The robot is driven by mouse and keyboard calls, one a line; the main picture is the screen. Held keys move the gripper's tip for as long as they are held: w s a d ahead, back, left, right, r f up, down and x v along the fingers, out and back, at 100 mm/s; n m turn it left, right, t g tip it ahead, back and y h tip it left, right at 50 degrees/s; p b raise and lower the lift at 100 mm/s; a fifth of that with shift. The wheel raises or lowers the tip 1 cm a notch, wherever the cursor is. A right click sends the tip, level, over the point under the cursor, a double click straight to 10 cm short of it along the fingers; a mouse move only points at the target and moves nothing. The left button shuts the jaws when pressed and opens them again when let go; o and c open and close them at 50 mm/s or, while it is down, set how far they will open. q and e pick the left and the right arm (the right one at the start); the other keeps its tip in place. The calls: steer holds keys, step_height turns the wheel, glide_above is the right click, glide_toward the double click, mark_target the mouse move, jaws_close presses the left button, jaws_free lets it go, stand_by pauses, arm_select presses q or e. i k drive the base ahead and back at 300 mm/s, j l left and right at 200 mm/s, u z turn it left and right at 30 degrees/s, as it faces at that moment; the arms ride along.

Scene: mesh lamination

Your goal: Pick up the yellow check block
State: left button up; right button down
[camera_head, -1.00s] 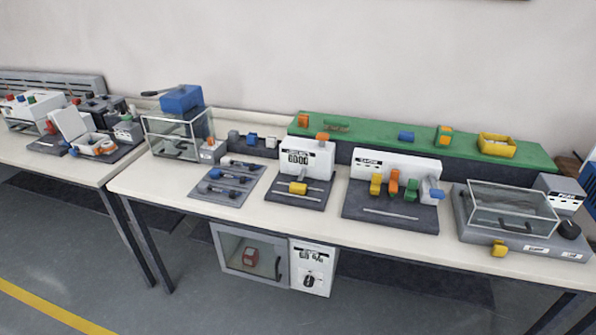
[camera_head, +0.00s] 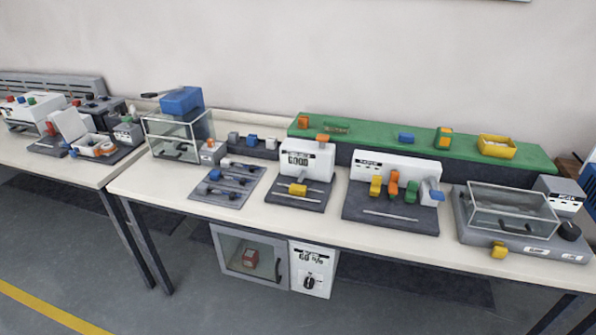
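Several yellow pieces are in view, and I cannot tell which is the check block. A yellow block (camera_head: 298,189) sits on the dark plate in front of a white display unit (camera_head: 308,159). Another yellow piece (camera_head: 376,186) stands beside an orange and a green one in front of a second white unit (camera_head: 397,165). A third yellow piece (camera_head: 498,250) is at the front edge of the right glass-box device. An orange-yellow block (camera_head: 443,138) stands on the green mat. Neither of my grippers is in view.
The green mat (camera_head: 370,130) at the back also bears a yellow tray (camera_head: 497,147) and a blue block (camera_head: 406,137). Glass boxes (camera_head: 513,211) stand at the right and left. Bare tabletop (camera_head: 240,213) shows along the front edge. A cabinet (camera_head: 250,256) is below.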

mark_target(296, 189)
steer(key=i+j+z, duration=0.2)
steer(key=j, duration=0.25)
steer(key=i+j+z, duration=0.15)
steer(key=i+j, duration=0.25)
steer(key=j, duration=0.1)
